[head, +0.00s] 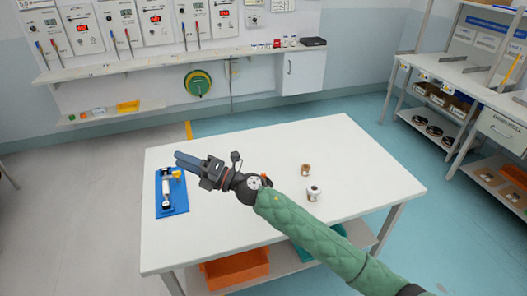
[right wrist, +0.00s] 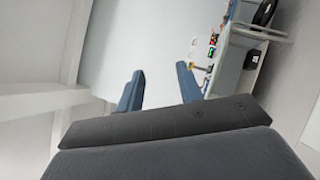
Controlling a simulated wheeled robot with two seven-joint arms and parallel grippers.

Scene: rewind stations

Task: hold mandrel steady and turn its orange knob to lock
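The mandrel (head: 167,188) is a white rod with black ends. It lies lengthwise on a blue tray (head: 180,206) at the left of the white table. A small orange part, which looks like the knob (head: 177,174), shows near its far end. My right gripper (head: 180,160) is above the table's left part, near the far end of the tray, pointing left. In the right wrist view its two blue fingers (right wrist: 159,88) stand apart with nothing between them. It does not touch the mandrel. My left gripper is not in view.
Two small spools, one brown (head: 305,168) and one white (head: 313,193), stand right of the middle of the white table (head: 370,185). An orange bin (head: 236,269) is on the shelf below. A wall bench (head: 160,65) is behind.

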